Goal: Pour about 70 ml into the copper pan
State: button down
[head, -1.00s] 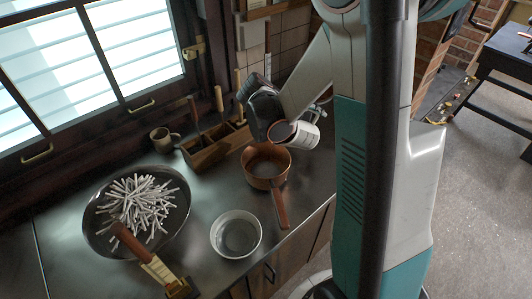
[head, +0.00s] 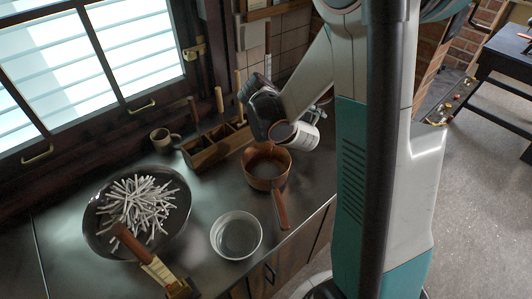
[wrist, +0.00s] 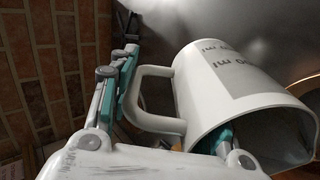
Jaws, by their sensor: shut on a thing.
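A white mug-like jug (head: 305,137) with a grey printed label that includes "ml" is held tilted above the copper pan (head: 268,184). Its mouth faces left, over the pan's right rim. In the wrist view the jug (wrist: 215,85) lies on its side with its handle toward me and its opening to the lower right. My gripper (wrist: 175,115) is shut on the jug at its handle side. The pan stands upright on the counter, its handle toward the front. I see no stream between jug and pan. The jug's contents and the level in the pan cannot be made out.
A white bowl (head: 237,253) stands left of the pan's handle. A large dark pan (head: 97,237) with white sticks is at the left. A wooden tool box (head: 207,157) and a brown mug (head: 161,140) stand behind. The steel counter ends at the front right.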

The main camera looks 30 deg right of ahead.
aim_at(313, 123)
jog(key=shift+s+d+r+y+p, duration=0.1)
jog(key=shift+d+r+y+p, duration=0.05)
jog(key=shift+d+y+p, duration=0.2)
jog(key=f+y, duration=0.1)
jog(key=d+f+y+b, duration=0.1)
jog(key=f, duration=0.1)
jog(key=shift+d, duration=0.1)
jog(key=shift+d+f+y, duration=0.75)
jog(key=shift+f+y, duration=0.1)
jog(key=shift+f, duration=0.1)
jog(key=shift+d+f+y+b, duration=0.25)
jog(key=shift+f+y+b, duration=0.35)
jog(key=shift+f, duration=0.1)
jog(key=shift+f, duration=0.1)
dwell(0.4)
